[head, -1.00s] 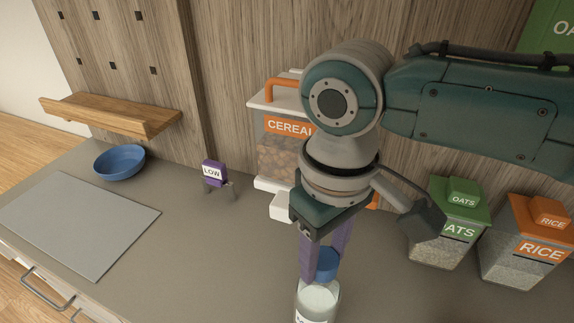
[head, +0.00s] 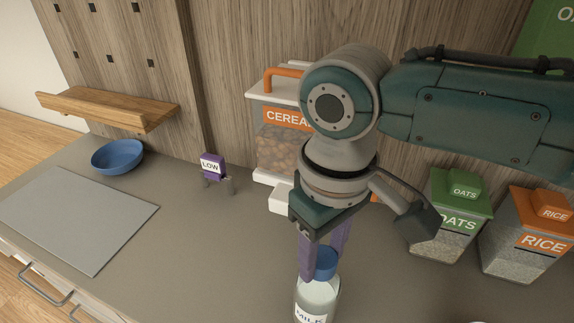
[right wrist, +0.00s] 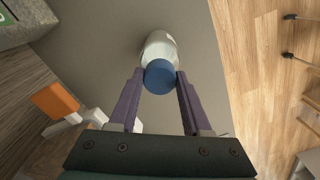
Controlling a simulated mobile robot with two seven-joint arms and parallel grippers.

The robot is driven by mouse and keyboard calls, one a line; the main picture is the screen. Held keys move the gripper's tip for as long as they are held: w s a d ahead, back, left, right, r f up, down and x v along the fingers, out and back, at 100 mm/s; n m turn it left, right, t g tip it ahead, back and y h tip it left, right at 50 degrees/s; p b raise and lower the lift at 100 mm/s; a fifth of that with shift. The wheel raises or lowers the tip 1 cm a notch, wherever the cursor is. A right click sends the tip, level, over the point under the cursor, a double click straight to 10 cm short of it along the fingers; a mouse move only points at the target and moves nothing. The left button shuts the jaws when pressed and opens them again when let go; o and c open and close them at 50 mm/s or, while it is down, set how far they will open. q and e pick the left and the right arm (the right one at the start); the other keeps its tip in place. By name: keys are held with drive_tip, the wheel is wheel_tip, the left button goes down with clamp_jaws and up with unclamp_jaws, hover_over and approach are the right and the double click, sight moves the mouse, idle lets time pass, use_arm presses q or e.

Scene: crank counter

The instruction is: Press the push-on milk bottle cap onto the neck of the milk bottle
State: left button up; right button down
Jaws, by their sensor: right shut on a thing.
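The blue push-on cap (head: 325,262) is between the purple fingers of my right gripper (head: 322,268), which is shut on it. The cap sits at the top of the milk bottle (head: 318,292), a clear bottle with white contents and a MILK label, standing upright on the counter. In the right wrist view the cap (right wrist: 159,77) lies between the two fingertips (right wrist: 160,80), in line with the bottle (right wrist: 160,48). The neck is hidden under the cap, so I cannot tell how far down it is seated. My left gripper is not in view.
A cereal dispenser (head: 282,150) stands behind my right arm. Oats (head: 448,230) and rice (head: 530,250) containers stand to the right. The counter (head: 210,245) left of the bottle is clear.

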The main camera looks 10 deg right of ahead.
drive_tip(key=shift+f, duration=0.25)
drive_tip(key=shift+c, duration=1.4)
unclamp_jaws()
